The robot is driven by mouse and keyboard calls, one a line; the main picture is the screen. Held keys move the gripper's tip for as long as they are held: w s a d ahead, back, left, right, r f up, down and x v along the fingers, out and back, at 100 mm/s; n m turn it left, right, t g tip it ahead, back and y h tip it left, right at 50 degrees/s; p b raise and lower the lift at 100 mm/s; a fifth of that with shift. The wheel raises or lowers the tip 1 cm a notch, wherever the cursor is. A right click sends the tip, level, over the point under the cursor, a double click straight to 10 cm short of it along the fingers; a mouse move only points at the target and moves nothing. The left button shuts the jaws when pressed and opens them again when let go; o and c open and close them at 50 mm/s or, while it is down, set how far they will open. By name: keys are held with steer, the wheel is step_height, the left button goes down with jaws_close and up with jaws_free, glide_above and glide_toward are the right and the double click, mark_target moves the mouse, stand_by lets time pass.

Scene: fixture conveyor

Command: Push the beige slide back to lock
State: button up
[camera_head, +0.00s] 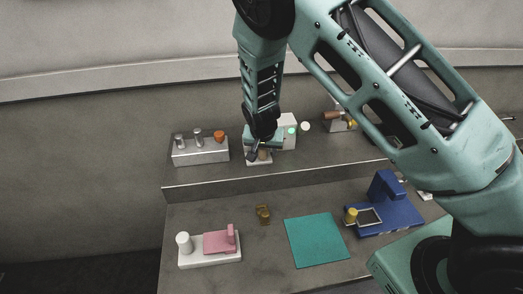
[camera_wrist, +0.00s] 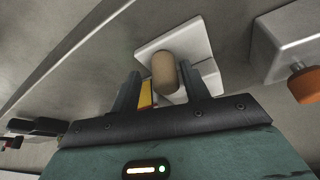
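In the wrist view a beige rounded knob (camera_wrist: 165,72), which looks like the beige slide, stands on a white plate (camera_wrist: 199,30). In the head view the white base (camera_head: 258,162) shows on the raised shelf, with the beige part largely hidden behind my gripper (camera_head: 260,148). My gripper is open, its two dark fingers spread wide in the wrist view (camera_wrist: 163,85). The knob appears between and just beyond the fingertips; I cannot tell whether they touch it. A yellow piece (camera_wrist: 146,95) shows beside the left finger.
A grey block with levers and an orange knob (camera_head: 201,150) stands left on the shelf. A white box with a green button (camera_head: 289,131) is close right. Below are a pink slide fixture (camera_head: 219,242), a teal mat (camera_head: 315,240) and a blue fixture (camera_head: 384,212).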

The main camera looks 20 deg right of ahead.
steer(key=shift+a, duration=0.1)
steer(key=shift+s+a+r, duration=0.15)
steer(key=shift+r, duration=0.3)
steer(key=b+v, duration=0.2)
steer(key=v, duration=1.4)
steer(key=shift+s+r+b, duration=0.15)
steer(key=shift+r+b, duration=0.05)
steer(key=shift+b, duration=0.1)
steer(key=s+a+n+g+y, duration=0.1)
steer(key=s+n, duration=0.3)
steer(key=s, duration=0.6)
steer(key=s+a+n+g+y+b, duration=0.1)
steer(key=s+a+n, duration=0.2)
steer(key=s, duration=0.7)
steer(key=s+a+n+g, duration=0.1)
steer(key=s+a+n, duration=0.2)
steer(key=s+n, duration=0.3)
steer(key=s, duration=0.4)
steer(key=shift+s+n+g+y+b, duration=0.2)
steer(key=shift+n+g+y+b, duration=0.1)
steer(key=shift+g+y, duration=0.1)
